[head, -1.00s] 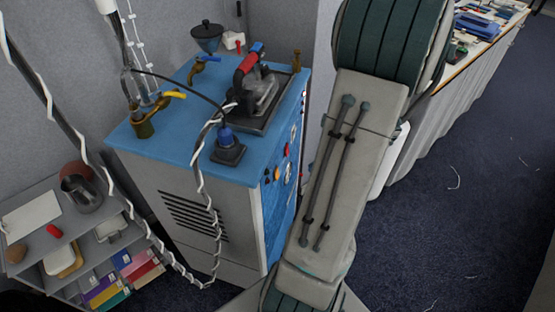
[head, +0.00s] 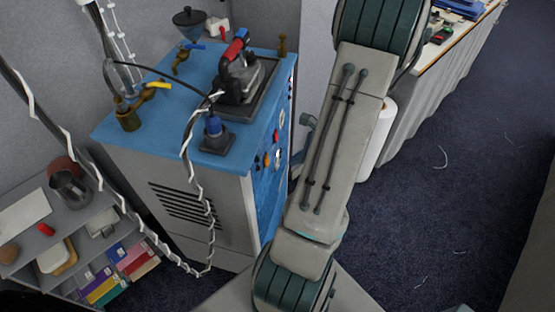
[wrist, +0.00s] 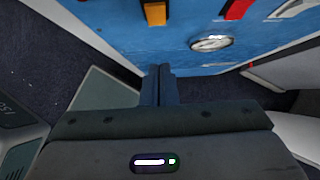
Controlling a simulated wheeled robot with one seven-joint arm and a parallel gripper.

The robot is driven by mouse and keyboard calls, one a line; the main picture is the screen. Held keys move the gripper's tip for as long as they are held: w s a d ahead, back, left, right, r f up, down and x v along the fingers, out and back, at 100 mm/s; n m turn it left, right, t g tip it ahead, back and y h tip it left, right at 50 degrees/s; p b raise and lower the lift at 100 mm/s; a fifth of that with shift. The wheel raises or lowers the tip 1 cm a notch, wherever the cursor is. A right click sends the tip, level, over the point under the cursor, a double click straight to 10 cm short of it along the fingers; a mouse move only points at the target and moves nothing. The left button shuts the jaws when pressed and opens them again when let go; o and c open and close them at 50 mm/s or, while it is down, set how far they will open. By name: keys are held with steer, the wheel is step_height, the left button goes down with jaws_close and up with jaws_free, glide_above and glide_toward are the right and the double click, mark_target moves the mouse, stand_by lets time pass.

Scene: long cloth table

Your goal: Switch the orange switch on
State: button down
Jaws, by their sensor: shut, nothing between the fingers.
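The orange switch (wrist: 154,13) is a small block on the blue panel (wrist: 115,35), at the top of the wrist view. It also shows as a small orange spot on the machine's front in the head view (head: 266,160). My gripper (wrist: 160,70) is shut and empty, with its fingertips pointing at the panel a little below the orange switch in the wrist picture. They appear apart from the switch; whether they touch the panel cannot be told. In the head view the fingers cannot be made out.
A red switch (wrist: 236,9) and a round gauge (wrist: 211,44) sit right of the orange switch. An iron (head: 240,75) stands on top of the machine (head: 180,205). A cable (head: 187,160) hangs in front. Shelves (head: 75,222) stand left. Floor at right is clear.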

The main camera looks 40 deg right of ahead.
mark_target(267, 161)
steer(key=w+a+f+p, duration=0.1)
steer(key=w+a+f, duration=0.1)
steer(key=w+a, duration=0.1)
steer(key=shift+w+a+f, duration=0.15)
steer(key=shift+w+f, duration=0.25)
steer(key=shift+w, duration=0.5)
steer(key=shift+f, duration=0.1)
